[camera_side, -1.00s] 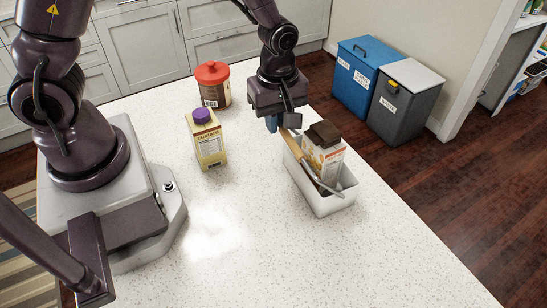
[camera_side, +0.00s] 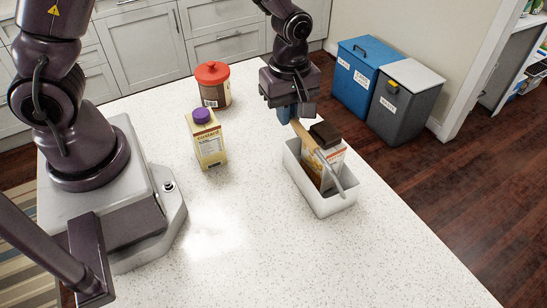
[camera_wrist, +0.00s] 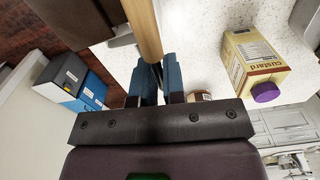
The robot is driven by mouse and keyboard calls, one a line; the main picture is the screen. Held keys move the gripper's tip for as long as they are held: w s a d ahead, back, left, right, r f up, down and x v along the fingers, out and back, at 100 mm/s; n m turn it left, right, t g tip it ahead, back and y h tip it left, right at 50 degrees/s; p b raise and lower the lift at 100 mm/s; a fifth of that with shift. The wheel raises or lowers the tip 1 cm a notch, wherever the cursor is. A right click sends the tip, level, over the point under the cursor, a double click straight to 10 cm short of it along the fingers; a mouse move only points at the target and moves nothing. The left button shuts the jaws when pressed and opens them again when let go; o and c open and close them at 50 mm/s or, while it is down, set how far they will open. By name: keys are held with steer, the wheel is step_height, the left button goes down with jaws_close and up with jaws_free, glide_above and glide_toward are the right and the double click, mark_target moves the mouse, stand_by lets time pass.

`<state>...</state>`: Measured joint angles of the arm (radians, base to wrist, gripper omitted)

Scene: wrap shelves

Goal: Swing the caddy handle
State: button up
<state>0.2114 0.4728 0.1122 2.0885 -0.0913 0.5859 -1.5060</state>
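The caddy is a white open bin (camera_side: 322,205) on the counter, with a raised handle made of a wooden bar (camera_side: 308,140) and a metal side arm. The handle stands tilted above the bin, beside a brown-capped carton (camera_side: 331,157) inside it. My gripper (camera_side: 288,116) is at the far end of the wooden bar. In the wrist view the bar (camera_wrist: 143,30) runs up from my two blue fingers (camera_wrist: 159,72). The fingers are close together, with a thin metal part showing between them. Whether they clamp the handle or only touch it is unclear.
A custard carton (camera_side: 209,145) with a purple cap and a red-lidded canister (camera_side: 213,90) stand left of the caddy. The counter (camera_side: 260,240) in front is clear. Blue (camera_side: 366,75) and grey (camera_side: 404,105) bins stand on the floor beyond the counter edge.

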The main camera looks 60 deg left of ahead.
steer(key=shift+w+d+r, duration=0.15)
steer(key=shift+w+r, duration=0.05)
steer(key=shift+w, duration=0.35)
steer(key=shift+w+d+r, duration=0.1)
steer(key=shift+w+r, duration=0.05)
steer(key=shift+w, duration=0.35)
steer(key=shift+w+d+r, duration=0.1)
steer(key=shift+w+d, duration=0.05)
steer(key=shift+w, duration=0.5)
steer(key=shift+w+d+r, duration=0.1)
steer(key=shift+w+d, duration=0.05)
steer(key=shift+w, duration=0.45)
steer(key=shift+c, duration=0.2)
steer(key=o, duration=0.4)
